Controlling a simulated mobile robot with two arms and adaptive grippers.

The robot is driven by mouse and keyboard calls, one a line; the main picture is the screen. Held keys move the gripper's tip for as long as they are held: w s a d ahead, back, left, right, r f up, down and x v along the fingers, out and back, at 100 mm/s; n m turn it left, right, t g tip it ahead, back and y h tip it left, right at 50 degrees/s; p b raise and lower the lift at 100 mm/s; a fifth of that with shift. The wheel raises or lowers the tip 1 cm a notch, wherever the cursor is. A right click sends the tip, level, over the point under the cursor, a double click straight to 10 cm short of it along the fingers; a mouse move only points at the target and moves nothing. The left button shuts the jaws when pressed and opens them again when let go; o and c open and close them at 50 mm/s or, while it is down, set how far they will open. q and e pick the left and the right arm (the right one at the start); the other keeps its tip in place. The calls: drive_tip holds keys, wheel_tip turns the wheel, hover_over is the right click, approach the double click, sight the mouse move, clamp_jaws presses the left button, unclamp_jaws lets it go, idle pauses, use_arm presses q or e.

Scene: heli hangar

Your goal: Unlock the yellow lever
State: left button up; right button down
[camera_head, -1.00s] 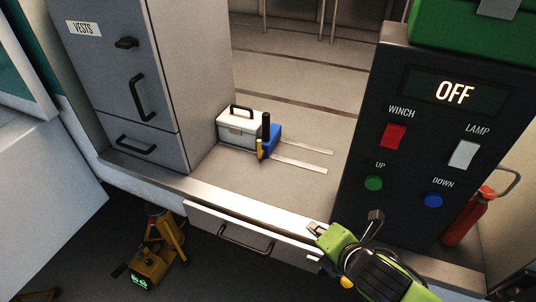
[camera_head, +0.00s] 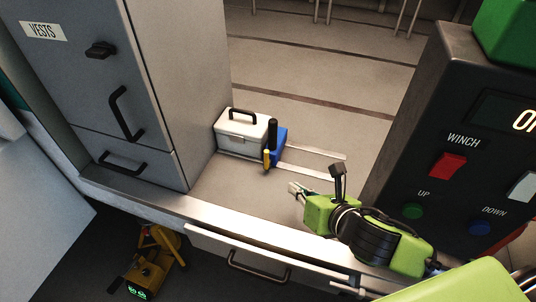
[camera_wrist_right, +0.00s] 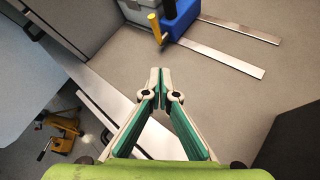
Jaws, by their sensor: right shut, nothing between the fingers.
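The yellow lever (camera_head: 267,159) is a small upright handle on the front of a blue block (camera_head: 279,142), beside a black post (camera_head: 273,132). It also shows near the top of the right wrist view (camera_wrist_right: 155,27), ahead of my fingertips and apart from them. My left gripper is not in view.
A white case (camera_head: 240,131) stands against the block's left side. Metal rails (camera_head: 305,168) run right from the block. A grey cabinet (camera_head: 160,80) stands left, a dark control panel (camera_head: 450,150) right. A drawer (camera_head: 240,255) sits below the floor edge. A yellow device (camera_head: 150,265) is lower left.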

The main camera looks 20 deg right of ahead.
drive_tip(key=p, duration=0.3)
approach(269, 162)
drive_tip(key=f, duration=0.1)
drive_tip(key=a+f, duration=0.1)
drive_tip(key=f, duration=0.1)
drive_tip(key=shift+s, duration=0.15)
drive_tip(key=shift+w+r+p, duration=0.15)
drive_tip(key=shift+w+p, duration=0.15)
drive_tip(key=shift+w, duration=0.3)
drive_tip(key=shift+w+r+p, duration=0.15)
drive_tip(key=shift+w+p, duration=0.15)
drive_tip(key=shift+w, duration=0.3)
drive_tip(key=shift+w+d+p, duration=0.15)
drive_tip(key=shift+w+p, duration=0.15)
drive_tip(key=shift+w, duration=0.4)
drive_tip(key=shift+w+f, duration=0.1)
drive_tip(key=shift+w, duration=0.05)
